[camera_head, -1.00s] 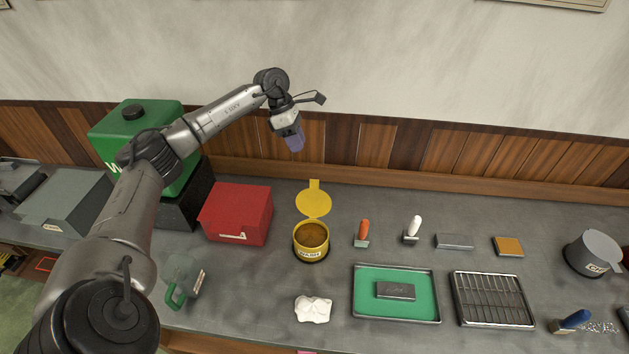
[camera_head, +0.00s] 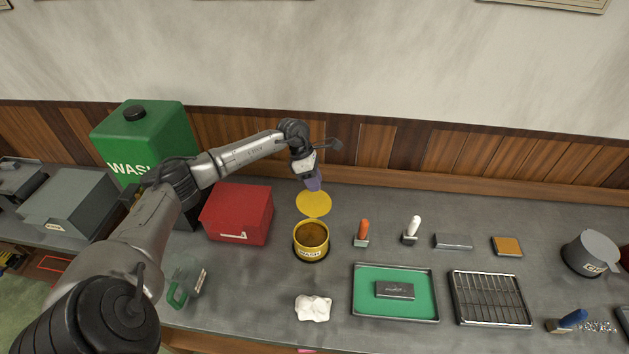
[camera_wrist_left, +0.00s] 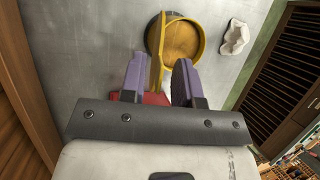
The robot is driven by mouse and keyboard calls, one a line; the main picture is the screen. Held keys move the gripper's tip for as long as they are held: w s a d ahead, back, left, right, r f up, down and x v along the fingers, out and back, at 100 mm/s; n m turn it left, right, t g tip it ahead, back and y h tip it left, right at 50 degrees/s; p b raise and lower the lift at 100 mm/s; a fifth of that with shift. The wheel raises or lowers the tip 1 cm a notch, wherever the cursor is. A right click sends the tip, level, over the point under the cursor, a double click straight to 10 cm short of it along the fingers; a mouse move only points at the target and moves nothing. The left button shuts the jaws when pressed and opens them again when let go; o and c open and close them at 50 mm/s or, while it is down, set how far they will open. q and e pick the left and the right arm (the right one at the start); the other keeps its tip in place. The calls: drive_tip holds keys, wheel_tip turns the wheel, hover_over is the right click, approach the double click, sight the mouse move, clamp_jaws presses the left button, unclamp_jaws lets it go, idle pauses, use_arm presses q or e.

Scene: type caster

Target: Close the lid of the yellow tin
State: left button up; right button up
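The yellow tin (camera_head: 311,254) marked WASH stands on the bench with brown contents; it also shows in the wrist view (camera_wrist_left: 199,45). Its yellow lid (camera_head: 314,204) is open, standing up at the tin's far side. In the wrist view the lid (camera_wrist_left: 157,52) appears nearly edge-on, in line with the gap between my fingers. My left gripper (camera_head: 314,186) is at the lid's top end and hides its tab in the head view. Its purple fingers (camera_wrist_left: 160,75) are apart. I cannot tell whether they touch the lid. My right gripper is out of view.
A red box (camera_head: 237,214) and a green WASH container (camera_head: 146,140) stand left of the tin. An orange-handled tool (camera_head: 362,232) is to its right, and a white crumpled cloth (camera_head: 313,308) lies in front. A green tray (camera_head: 362,306) lies front right.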

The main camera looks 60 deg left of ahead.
use_arm(q)
drive_tip(key=shift+f, duration=0.1)
clamp_jaws()
idle(0.6)
